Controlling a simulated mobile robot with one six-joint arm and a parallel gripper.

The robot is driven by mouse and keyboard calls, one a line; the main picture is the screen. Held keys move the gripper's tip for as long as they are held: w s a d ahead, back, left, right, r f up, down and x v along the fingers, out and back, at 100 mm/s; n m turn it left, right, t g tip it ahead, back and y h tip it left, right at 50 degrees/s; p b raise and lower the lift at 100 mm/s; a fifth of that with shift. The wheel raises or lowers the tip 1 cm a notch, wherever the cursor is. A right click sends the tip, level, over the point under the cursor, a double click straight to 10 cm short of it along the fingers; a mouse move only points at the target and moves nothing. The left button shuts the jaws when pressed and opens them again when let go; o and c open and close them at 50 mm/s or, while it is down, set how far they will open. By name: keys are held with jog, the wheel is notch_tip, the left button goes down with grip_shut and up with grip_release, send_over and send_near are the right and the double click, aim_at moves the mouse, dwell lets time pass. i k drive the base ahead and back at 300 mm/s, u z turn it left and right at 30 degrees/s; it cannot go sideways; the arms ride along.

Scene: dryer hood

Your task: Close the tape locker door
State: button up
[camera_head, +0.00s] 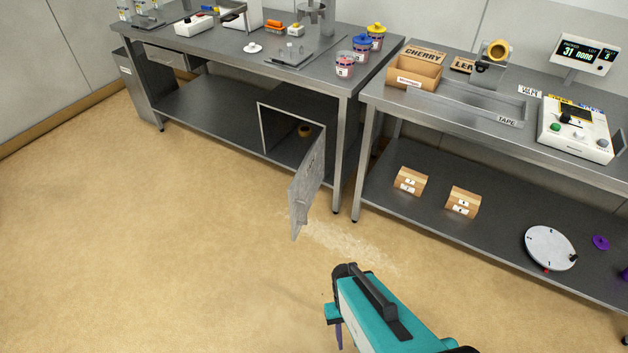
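The tape locker (262,130) is a grey box on the lower shelf of the left bench. Its door (307,185) stands wide open, swung out past the shelf's front edge over the floor from the locker's right side. A small handle (299,207) seems to show near the door's free edge. A yellow-brown tape roll (305,131) sits inside the locker. My teal gripper (338,335) is at the bottom of the view, in front of the door and apart from it. Its fingertips are mostly hidden, so its opening cannot be told.
A bench leg (339,160) stands just right of the door. The right bench (480,190) carries two cardboard boxes and a white round disc (550,248) on its lower shelf. The tan floor (180,250) left of and before the door is clear.

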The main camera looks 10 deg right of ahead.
aim_at(304, 186)
jog(key=z, duration=0.2)
jog(key=i, duration=1.35)
jog(key=u, duration=0.3)
